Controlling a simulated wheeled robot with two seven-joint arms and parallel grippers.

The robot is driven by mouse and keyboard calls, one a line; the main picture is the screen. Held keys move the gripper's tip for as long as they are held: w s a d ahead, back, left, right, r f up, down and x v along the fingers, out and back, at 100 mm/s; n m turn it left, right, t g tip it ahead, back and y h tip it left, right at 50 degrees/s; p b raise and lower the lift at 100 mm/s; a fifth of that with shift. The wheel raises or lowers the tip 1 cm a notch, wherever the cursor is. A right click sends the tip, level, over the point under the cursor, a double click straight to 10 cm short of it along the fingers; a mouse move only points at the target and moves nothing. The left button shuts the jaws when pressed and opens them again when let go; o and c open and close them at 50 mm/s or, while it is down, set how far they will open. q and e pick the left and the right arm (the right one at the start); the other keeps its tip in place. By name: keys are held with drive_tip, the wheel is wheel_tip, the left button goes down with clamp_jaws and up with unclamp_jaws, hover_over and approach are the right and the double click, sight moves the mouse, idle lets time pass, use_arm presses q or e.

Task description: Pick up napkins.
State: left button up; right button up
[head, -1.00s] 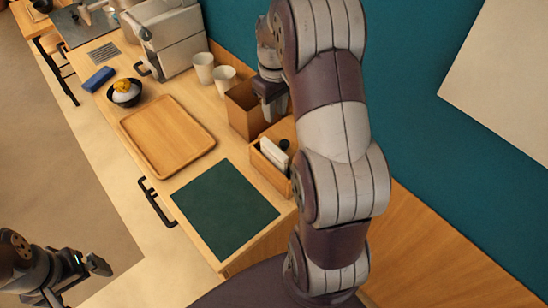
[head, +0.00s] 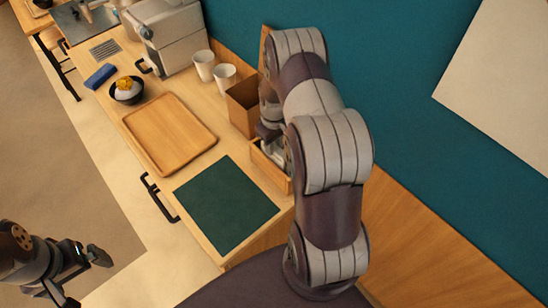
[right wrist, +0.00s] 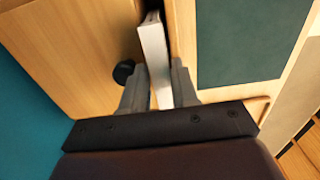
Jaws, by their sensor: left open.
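The white napkins (right wrist: 154,52) stand upright as a thin stack in a wooden holder (head: 268,168) at the right side of the counter. In the right wrist view my right gripper (right wrist: 160,84) has one finger on each side of the napkins. I cannot tell whether the fingers press on them. In the head view my right arm hides the napkins and most of that gripper. My left gripper (head: 88,278) is open and empty at the lower left, away from the counter.
A dark knob (right wrist: 123,71) is beside the napkins. A brown box (head: 243,108), two cups (head: 204,66), a wooden tray (head: 170,133) and a black bowl (head: 126,94) stand on the counter. A green mat (head: 228,203) lies bare at the near end. The wall is close behind.

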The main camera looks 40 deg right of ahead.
clamp_jaws()
drive_tip(key=shift+r, duration=0.15)
drive_tip(key=shift+r, duration=0.25)
wheel_tip(320, 180, up, 30)
drive_tip(key=p, duration=1)
drive_tip(key=shift+r, duration=0.15)
